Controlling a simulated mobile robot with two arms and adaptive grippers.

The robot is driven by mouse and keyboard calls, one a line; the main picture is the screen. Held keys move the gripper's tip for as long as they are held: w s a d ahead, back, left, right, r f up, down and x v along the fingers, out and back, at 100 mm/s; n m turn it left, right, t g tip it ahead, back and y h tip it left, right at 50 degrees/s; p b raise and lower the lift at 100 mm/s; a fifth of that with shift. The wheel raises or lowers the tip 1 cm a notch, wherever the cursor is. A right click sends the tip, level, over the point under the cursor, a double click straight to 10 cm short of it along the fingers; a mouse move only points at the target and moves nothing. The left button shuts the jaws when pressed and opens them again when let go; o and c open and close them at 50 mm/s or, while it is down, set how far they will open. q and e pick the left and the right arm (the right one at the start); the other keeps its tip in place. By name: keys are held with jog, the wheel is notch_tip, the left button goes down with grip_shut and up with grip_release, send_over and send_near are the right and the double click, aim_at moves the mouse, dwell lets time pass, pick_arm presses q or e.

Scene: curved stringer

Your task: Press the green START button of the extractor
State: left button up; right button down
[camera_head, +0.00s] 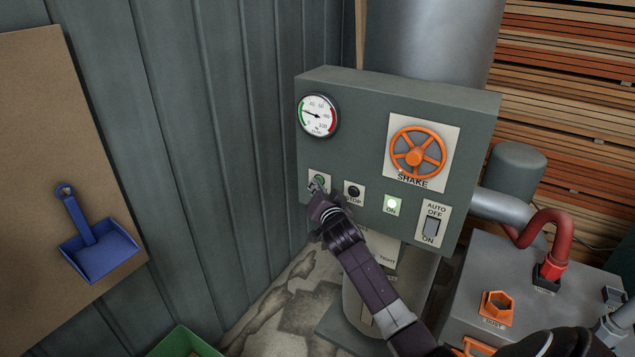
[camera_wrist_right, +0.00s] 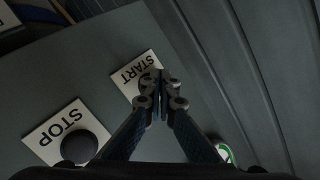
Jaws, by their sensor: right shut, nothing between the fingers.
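The extractor's grey control box (camera_head: 345,100) faces me in the head view. The green START button (camera_head: 320,179) is at its lower left on a white plate, partly covered by my right gripper (camera_head: 316,188). My right gripper is shut and empty, its fingertips at the START plate. In the right wrist view the closed fingertips (camera_wrist_right: 161,84) lie over the START plate (camera_wrist_right: 132,76) and hide most of the button. I cannot tell whether they touch it. The black STOP button (camera_head: 354,191) is just to the right; it also shows in the wrist view (camera_wrist_right: 79,145). My left gripper is not in view.
The box also carries a gauge (camera_head: 318,116), an orange SHAKE handwheel (camera_head: 418,153), a lit ON lamp (camera_head: 392,204) and an AUTO/OFF/ON switch (camera_head: 431,226). A grey corrugated wall (camera_head: 225,120) stands close on the left. A red hose (camera_head: 553,235) is at right.

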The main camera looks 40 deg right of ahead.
jog(key=shift+s+a, duration=0.4)
jog(key=shift+a, duration=0.3)
jog(key=shift+a, duration=0.1)
jog(key=shift+s+a+p, duration=0.2)
jog(key=shift+s+a, duration=0.1)
jog(key=shift+a, duration=0.45)
jog(key=shift+s+a+p, duration=0.15)
jog(key=shift+s+a, duration=0.2)
jog(key=shift+a, duration=0.4)
jog(key=shift+s+a+p, duration=0.2)
jog(key=shift+s+a, duration=0.1)
jog(key=shift+a, duration=0.45)
